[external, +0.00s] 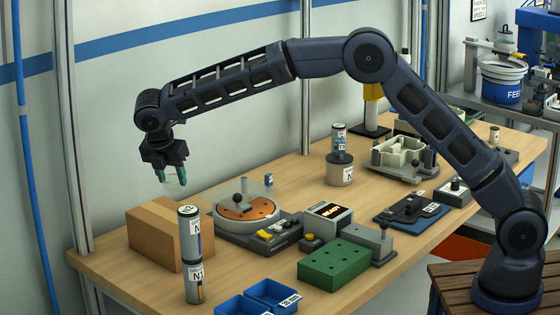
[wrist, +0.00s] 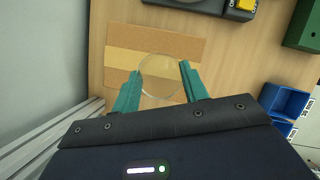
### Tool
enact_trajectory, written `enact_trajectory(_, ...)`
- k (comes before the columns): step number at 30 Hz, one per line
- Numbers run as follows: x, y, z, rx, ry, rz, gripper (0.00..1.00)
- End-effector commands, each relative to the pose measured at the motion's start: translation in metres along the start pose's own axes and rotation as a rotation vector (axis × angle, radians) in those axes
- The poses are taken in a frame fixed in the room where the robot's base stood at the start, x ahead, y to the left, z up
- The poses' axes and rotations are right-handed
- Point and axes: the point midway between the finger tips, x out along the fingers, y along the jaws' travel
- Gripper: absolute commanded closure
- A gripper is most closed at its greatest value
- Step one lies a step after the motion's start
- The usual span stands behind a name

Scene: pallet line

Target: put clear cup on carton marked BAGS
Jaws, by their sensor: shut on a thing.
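The clear cup (wrist: 161,76) is between the teal fingers of my gripper (wrist: 160,88) in the wrist view, and the fingers are shut on it. In the external view my gripper (external: 171,174) hangs high above the table's left end, fingers pointing down; the cup (external: 174,181) shows only faintly there. A brown carton (external: 160,240) stands on the table below my gripper. In the wrist view the carton's taped top (wrist: 185,47) lies under and beyond the cup, with a gap of air seen from outside. No BAGS mark is readable on it.
Two stacked grey cans (external: 192,255) stand just right of the carton. Blue bins (external: 270,293), a green block (external: 334,265) and a round turntable device (external: 247,210) stand farther right. A metal post (external: 70,130) rises at the table's left end.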

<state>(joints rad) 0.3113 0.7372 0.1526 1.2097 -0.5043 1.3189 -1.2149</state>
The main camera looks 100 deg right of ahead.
Motion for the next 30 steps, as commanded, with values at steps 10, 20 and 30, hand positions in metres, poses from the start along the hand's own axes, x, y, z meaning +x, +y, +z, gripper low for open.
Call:
enact_trajectory(10, 0.026, 0.0, -0.011, 0.0, 0.001, 0.0, 0.77)
enact_trajectory(20, 0.069, 0.0, -0.028, -0.001, 0.0, -0.001, 0.77)
enact_trajectory(30, 0.074, 0.0, -0.031, 0.0, 0.0, 0.0, 0.77)
